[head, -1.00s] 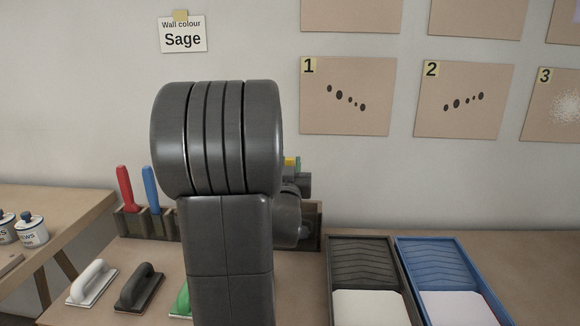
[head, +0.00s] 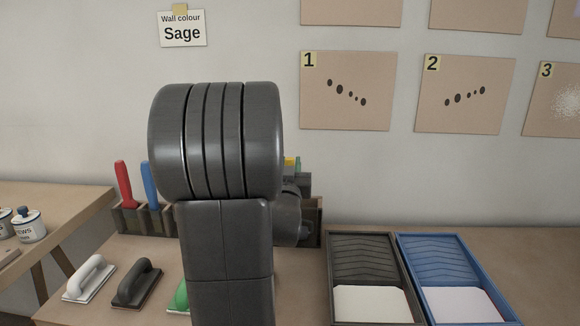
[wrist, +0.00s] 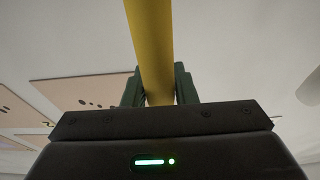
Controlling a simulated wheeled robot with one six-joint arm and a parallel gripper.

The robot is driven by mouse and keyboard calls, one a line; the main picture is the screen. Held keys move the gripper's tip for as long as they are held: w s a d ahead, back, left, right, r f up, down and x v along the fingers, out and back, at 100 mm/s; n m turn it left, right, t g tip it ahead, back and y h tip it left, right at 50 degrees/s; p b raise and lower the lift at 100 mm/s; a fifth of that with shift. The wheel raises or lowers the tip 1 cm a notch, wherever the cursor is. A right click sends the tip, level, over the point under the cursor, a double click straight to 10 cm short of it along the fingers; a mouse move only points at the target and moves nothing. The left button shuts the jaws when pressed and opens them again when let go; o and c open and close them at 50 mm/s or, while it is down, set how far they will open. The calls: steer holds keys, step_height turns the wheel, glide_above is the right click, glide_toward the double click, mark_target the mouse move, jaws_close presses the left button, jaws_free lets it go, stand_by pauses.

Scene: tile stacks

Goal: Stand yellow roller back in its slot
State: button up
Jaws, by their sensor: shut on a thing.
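The yellow roller (wrist: 150,45) rises between the fingers of my gripper (wrist: 160,90) in the wrist view, and the gripper is shut on it. The slotted rack (head: 130,220) stands at the back of the table against the wall. A red handle (head: 123,185) and a blue handle (head: 151,185) stand upright in its left slots. The middle of the rack is hidden behind my arm, and I cannot see the roller's lower end.
A black tray (head: 333,275) and a blue tray (head: 405,262) lie on the right. White (head: 90,278), dark (head: 137,285) and green (head: 180,298) floats lie at the front left. Labelled pots (head: 28,227) stand on a side table. Bare tabletop (head: 520,265) shows at the right.

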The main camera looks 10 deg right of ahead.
steer(key=shift+f, duration=0.1)
stand_by(0.3)
steer(key=o, duration=1.1)
steer(key=shift+s+f, duration=0.1)
steer(key=v, duration=1.3)
steer(key=shift+s+a, duration=0.1)
steer(key=shift+s, duration=0.2)
steer(key=shift+w, duration=0.1)
steer(key=x, duration=1.3)
steer(key=shift+w, duration=0.3)
